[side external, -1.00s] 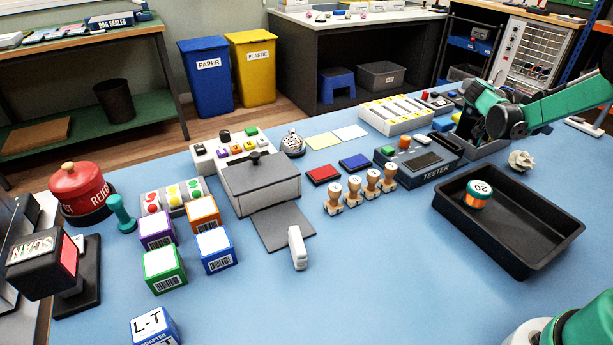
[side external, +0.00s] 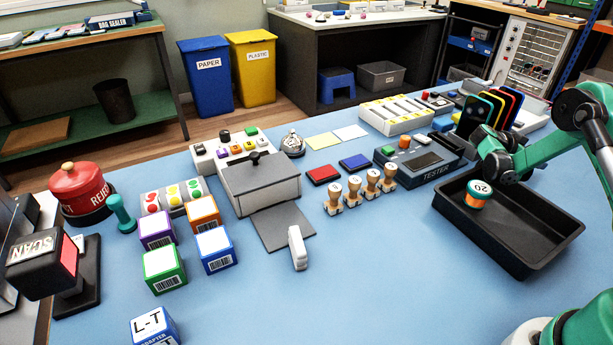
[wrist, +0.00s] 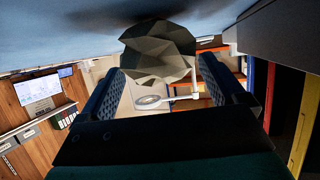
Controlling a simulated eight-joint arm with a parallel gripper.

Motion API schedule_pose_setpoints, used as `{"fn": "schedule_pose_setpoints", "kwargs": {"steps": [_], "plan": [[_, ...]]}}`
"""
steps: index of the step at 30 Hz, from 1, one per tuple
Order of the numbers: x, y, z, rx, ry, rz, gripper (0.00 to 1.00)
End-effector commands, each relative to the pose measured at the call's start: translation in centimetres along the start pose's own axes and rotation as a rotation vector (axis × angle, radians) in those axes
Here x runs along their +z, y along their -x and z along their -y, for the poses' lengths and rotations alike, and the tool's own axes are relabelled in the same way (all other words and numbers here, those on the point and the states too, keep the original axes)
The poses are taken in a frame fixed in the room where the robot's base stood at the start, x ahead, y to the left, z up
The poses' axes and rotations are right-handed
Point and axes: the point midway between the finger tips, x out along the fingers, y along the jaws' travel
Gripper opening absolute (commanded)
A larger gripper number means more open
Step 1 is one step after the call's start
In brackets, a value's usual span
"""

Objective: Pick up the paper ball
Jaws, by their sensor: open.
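The paper ball (wrist: 157,52) is a crumpled, greyish, faceted lump in the wrist view. It is at the top centre, just beyond and between the fingertips of my gripper (wrist: 152,75). The gripper is open, with one dark ribbed finger on each side, and holds nothing. In the side external view my gripper (side external: 492,148) is low behind the back edge of the black tray. The paper ball is hidden there behind my gripper and wrist.
A black tray (side external: 540,262) holding a round tin marked 20 (side external: 478,193) stands just in front of my gripper. A rack of coloured phones (side external: 494,107) is behind it. The tester (side external: 428,162) is to the left.

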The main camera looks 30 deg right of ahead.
Motion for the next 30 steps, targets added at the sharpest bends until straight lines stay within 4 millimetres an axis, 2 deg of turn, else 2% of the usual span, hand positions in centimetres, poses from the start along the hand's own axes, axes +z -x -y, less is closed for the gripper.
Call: {"fn": "schedule_pose_setpoints", "kwargs": {"steps": [2, 9, 11, 24, 30], "plan": [[0.0, 0.0, 0.0, 0.000, 0.000, 0.000, 0.90], [0.0, 0.0, 0.0, 0.000, 0.000, 0.000, 0.22], [0.0, 0.0, 0.0, 0.000, 0.000, 0.000, 0.06], [-0.1, 0.1, 0.0, 0.000, 0.000, 0.000, 0.04], [-1.2, 0.5, 0.0, 0.000, 0.000, 0.000, 0.04]]}}
